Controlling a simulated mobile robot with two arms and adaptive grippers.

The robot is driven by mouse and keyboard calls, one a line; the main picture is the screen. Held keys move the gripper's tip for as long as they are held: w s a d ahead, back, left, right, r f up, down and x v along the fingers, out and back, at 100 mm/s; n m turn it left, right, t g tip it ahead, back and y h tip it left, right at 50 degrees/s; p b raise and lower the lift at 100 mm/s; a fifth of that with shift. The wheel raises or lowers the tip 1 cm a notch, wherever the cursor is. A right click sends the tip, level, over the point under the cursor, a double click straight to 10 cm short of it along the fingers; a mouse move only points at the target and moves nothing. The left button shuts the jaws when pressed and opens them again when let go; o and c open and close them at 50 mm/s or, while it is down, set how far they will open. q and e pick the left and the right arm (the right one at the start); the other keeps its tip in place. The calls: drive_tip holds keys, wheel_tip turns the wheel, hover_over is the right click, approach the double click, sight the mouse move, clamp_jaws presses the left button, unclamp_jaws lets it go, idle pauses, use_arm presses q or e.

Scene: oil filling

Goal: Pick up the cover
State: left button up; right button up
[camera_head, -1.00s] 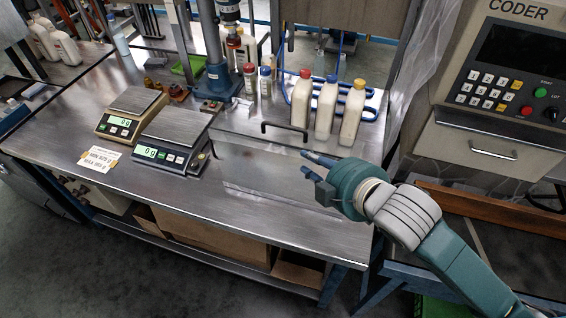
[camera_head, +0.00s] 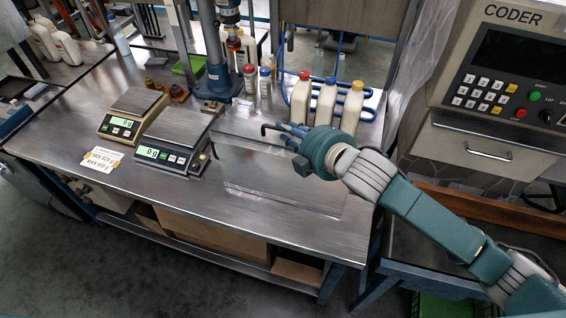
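The cover looks like a clear, see-through panel (camera_head: 250,168) with a dark handle (camera_head: 266,128) at its far side. It is at the middle right of the steel table. My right gripper (camera_head: 284,130) is at the handle, over the far edge of the panel. Its fingers overlap the right part of the handle and hide it. Whether the fingers are closed on the handle or only beside it cannot be told. My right wrist also covers part of the panel's right side. My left gripper is not in view.
Several bottles, including three white ones with coloured caps (camera_head: 326,103), stand just behind the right gripper. Two scales (camera_head: 170,143) are left of the panel. A blue press (camera_head: 218,80) stands behind it. The table's front strip (camera_head: 200,197) is clear.

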drive_tip(key=shift+p+x, duration=0.35)
drive_tip(key=shift+x, duration=1.3)
drive_tip(key=shift+s+d, duration=0.1)
drive_tip(key=shift+s, duration=0.05)
clamp_jaws()
drive_tip(key=shift+r, duration=0.2)
